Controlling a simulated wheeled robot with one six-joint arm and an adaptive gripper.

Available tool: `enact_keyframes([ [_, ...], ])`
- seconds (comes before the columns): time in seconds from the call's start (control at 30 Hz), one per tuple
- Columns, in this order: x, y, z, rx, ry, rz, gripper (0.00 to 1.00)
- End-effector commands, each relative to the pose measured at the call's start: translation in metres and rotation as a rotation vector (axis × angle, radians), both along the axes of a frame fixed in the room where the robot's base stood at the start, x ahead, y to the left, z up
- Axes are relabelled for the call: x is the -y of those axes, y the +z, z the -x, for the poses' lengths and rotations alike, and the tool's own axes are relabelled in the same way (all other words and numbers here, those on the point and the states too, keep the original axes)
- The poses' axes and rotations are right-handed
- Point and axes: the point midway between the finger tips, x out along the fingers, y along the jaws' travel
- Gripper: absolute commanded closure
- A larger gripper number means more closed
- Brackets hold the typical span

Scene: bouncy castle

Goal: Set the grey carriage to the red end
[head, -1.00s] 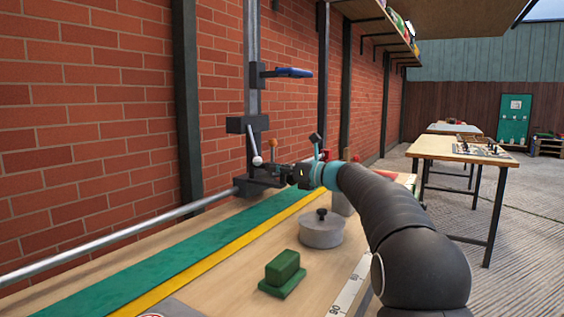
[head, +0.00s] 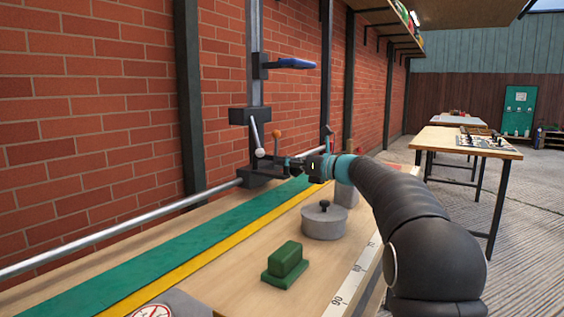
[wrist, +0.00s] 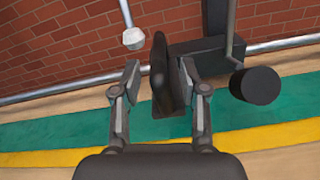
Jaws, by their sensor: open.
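The grey carriage (head: 262,179) is a dark block on the silver rail at the foot of an upright post, beside the brick wall. Levers with a white knob (head: 260,153) and an orange knob (head: 276,133) stand up by it. My gripper (head: 290,165) is just right of the carriage. In the wrist view my gripper (wrist: 159,66) is open, with a dark upright plate (wrist: 162,75) between or just beyond its fingers; contact cannot be told. The white knob (wrist: 132,39) and a black round knob (wrist: 258,85) flank the fingers. I cannot make out the rail's red end.
The silver rail (head: 120,227) runs along the wall above a bench with green (head: 150,250) and yellow strips. A lidded grey pot (head: 324,223) and a green block (head: 286,258) stand on the bench. A blue plate (head: 290,63) juts from the post above.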

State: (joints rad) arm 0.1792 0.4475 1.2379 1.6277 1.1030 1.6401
Motion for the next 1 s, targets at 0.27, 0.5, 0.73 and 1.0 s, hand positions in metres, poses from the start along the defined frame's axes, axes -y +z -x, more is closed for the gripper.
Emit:
enact_keyframes([
  [0.27, 0.048, 0.000, 0.034, 0.000, -0.007, 0.000, 0.57],
  [0.5, 0.075, -0.001, 0.055, -0.001, -0.006, 0.001, 0.57],
  [0.73, 0.083, -0.001, 0.061, 0.000, -0.004, 0.001, 0.57],
  [1.0, 0.082, -0.001, 0.061, 0.000, -0.003, 0.000, 0.72],
])
